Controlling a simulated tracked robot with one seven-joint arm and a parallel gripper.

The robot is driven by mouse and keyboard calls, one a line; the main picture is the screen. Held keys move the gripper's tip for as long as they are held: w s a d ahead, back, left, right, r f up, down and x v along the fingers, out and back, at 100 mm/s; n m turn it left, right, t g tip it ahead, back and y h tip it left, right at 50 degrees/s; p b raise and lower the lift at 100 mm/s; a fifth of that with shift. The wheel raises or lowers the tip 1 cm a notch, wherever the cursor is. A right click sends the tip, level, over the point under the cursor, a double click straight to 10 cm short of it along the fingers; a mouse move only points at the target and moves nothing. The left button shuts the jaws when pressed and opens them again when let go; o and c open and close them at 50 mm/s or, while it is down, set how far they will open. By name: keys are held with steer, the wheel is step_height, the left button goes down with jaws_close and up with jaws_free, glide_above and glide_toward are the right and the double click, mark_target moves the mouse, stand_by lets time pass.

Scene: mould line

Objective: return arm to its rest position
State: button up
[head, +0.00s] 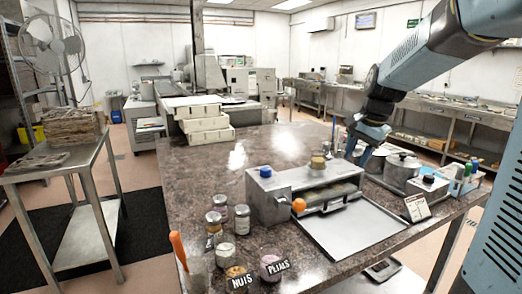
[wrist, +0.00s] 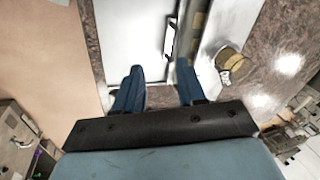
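My gripper (head: 364,157) hangs from the blue-grey arm at the right in the head view, above the back right of the counter. In the wrist view my gripper (wrist: 160,84) shows two blue fingers apart, with nothing held between them. Below and beyond the fingers lie a pale flat tray (wrist: 128,40) and the edge of the moulding machine. In the head view the grey machine (head: 270,205), with an orange knob, stands left of my gripper. The flat metal tray (head: 352,228) lies in front of it.
Lidded pots (head: 402,168) and a bottle rack (head: 462,182) stand at the counter's right. Several jars (head: 242,219) and label cards stand near the front left. White boxes (head: 205,124) are stacked at the far end. The counter's left middle (head: 190,168) is clear.

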steer(key=s+a+n+t, duration=0.1)
steer(key=s+n, duration=0.4)
steer(key=s, duration=0.7)
steer(key=s+a+n+t+h, duration=0.1)
steer(key=s+a+n, duration=0.2)
steer(key=s, duration=0.9)
steer(key=shift+s+r+n+t, duration=0.2)
steer(key=shift+r+n+t, duration=0.1)
steer(key=shift+n, duration=0.6)
steer(key=shift+c, duration=0.4)
